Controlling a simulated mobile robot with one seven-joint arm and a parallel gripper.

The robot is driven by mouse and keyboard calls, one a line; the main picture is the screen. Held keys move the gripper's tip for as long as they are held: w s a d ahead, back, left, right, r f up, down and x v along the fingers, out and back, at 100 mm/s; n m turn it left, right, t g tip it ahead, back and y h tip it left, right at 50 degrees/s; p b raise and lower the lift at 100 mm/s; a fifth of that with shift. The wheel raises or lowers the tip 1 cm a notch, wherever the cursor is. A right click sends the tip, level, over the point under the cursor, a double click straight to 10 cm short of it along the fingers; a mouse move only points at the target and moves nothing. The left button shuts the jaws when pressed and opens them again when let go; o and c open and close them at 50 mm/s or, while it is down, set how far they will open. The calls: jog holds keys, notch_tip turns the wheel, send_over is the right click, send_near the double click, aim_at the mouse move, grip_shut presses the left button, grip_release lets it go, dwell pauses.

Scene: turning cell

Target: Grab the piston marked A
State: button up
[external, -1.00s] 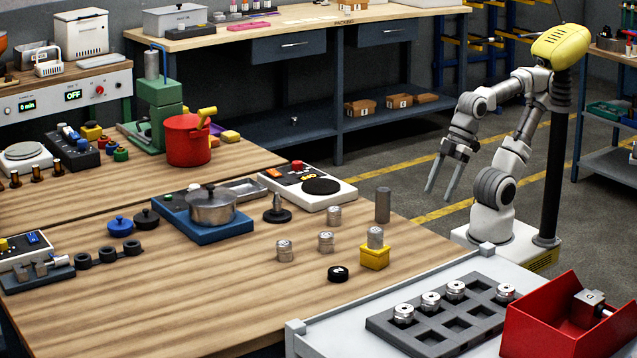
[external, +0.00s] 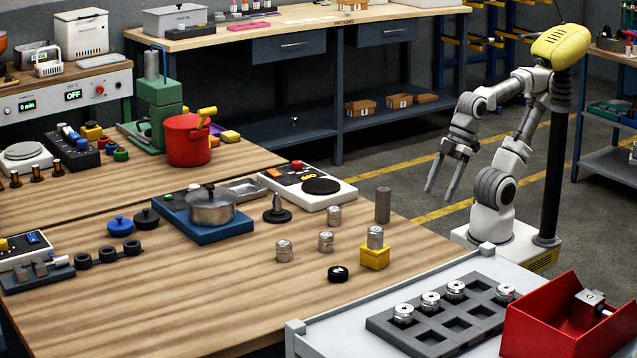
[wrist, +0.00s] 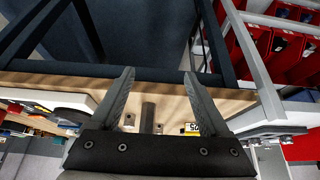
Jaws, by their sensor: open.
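Several small silver pistons stand on the wooden table in the external view: one at the left (external: 284,250), one in the middle (external: 326,241), one farther back (external: 334,215). Another silver piston (external: 375,237) stands on a yellow block (external: 374,257). Marks on them are too small to read, so I cannot tell which is A. My gripper (external: 440,194) is open and empty, fingers pointing down, beyond the table's right edge and apart from all pistons. In the wrist view my open fingers (wrist: 158,73) frame the table edge; small parts there are partly hidden by the gripper body.
A plain grey cylinder (external: 383,205) stands near the table's right edge. A black ring-like part (external: 338,273) lies in front of the yellow block. A grey tray (external: 419,335) with several silver parts and a red bin (external: 535,335) sit on the front bench.

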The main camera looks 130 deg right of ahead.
notch_tip(320, 180, up, 10)
jog(key=w+n+g+h+p, duration=0.1)
jog(key=w+n+h+p, duration=0.2)
jog(key=w+n+p, duration=0.1)
jog(key=w+n+g+h+p, duration=0.2)
jog(key=w+n+h+p, duration=0.1)
jog(key=w, duration=0.5)
jog(key=w+n+g+h+p, duration=0.1)
jog(key=w+n+h+p, duration=0.2)
jog(key=w+n+p, duration=0.2)
jog(key=shift+w+a+n+g, duration=0.1)
jog(key=shift+w+n+g, duration=0.2)
jog(key=shift+w+n, duration=0.85)
jog(key=w+a+n+t+h+p, duration=0.2)
jog(key=w+a+n+h+p, duration=0.15)
jog(key=w+a+n, duration=0.2)
jog(key=n, duration=0.1)
send_near(340, 210)
jog(key=shift+h, duration=0.35)
jog(key=b+x, duration=0.1)
jog(key=x, duration=0.3)
jog(key=b+x, duration=0.1)
jog(key=x, duration=0.4)
jog(key=shift+a+f+b, duration=0.1)
jog(key=shift+f+b, duration=0.15)
jog(key=shift+b, duration=0.05)
jog(key=shift+b+x, duration=0.65)
jog(key=shift+x, duration=2.2)
jog(key=shift+w, duration=0.2)
grip_shut()
